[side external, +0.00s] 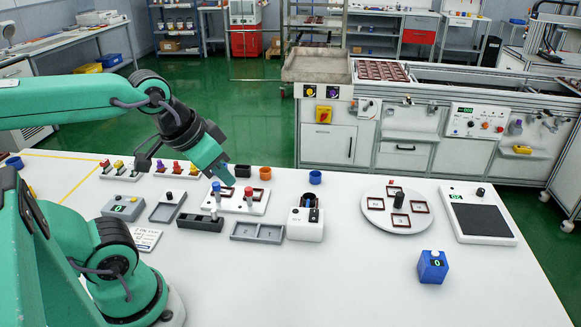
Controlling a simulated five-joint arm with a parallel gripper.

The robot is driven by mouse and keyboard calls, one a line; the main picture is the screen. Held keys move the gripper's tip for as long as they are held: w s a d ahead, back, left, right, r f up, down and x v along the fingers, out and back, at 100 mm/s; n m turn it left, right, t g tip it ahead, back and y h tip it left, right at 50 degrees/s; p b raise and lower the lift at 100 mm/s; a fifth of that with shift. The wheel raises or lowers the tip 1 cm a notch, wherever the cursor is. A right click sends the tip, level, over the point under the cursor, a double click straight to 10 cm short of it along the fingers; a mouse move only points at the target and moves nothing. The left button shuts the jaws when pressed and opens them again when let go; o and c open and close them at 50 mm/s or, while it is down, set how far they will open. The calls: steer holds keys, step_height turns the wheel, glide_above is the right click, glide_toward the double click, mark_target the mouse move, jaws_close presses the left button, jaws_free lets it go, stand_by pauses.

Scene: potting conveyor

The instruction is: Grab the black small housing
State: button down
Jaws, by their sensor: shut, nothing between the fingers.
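A small black cup-shaped housing (243,171) stands upright on the white table, behind the white board with the red and blue knobs. My gripper (226,175) is above the table, just left of the black housing in the picture, pointing down and to the right. Its fingers are closed with nothing visible between them. I cannot tell the exact gap in depth between the fingertips and the housing. An orange housing (265,173) stands just right of the black one, and a blue housing (315,177) stands further right.
The white board (262,205) with framed parts is in front of the housings. The front middle of the table is clear.

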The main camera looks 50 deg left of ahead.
steer(key=c, duration=2.2)
jaws_free()
steer(key=c, duration=0.9)
jaws_free()
steer(key=shift+o, duration=0.2)
steer(key=shift+w, duration=0.1)
steer(key=w+a+f+n+g, duration=0.2)
steer(key=w+a+g, duration=0.1)
steer(key=w, duration=1.2)
steer(key=w+a+f+n+g, duration=0.1)
steer(key=w+a+f, duration=0.1)
steer(key=w+f, duration=0.4)
steer(key=w+a+f+n+g, duration=0.1)
steer(key=w+a+f, duration=0.2)
steer(key=w+f, duration=0.3)
steer(key=shift+w+f+n+g, duration=0.25)
steer(key=shift+f+n+g, duration=0.05)
steer(key=shift+f, duration=0.45)
